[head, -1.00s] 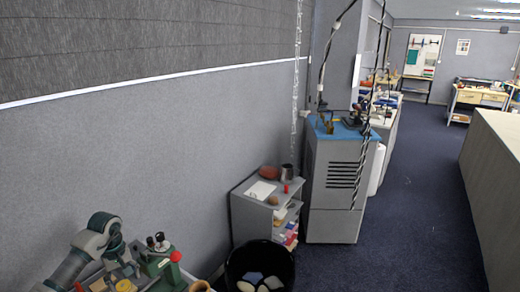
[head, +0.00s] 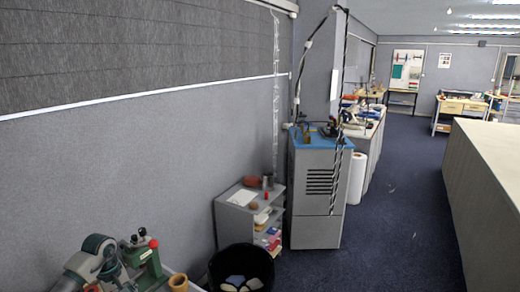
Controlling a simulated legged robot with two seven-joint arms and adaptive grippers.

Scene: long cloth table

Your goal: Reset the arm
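Neither of my grippers is in view, and I cannot make out any part of my arms for sure. The head view looks along a grey wall (head: 130,160) and down a room with a dark blue floor (head: 400,220). A long pale table or counter (head: 475,205) runs along the right edge; its top is only partly in view.
Grey-green machinery (head: 95,262) sits at the lower left. A black bin (head: 240,255) stands beside a small grey shelf (head: 240,212). A tall grey cabinet (head: 318,200) with a blue top stands by a white roll (head: 357,178). The floor between cabinet and counter is clear.

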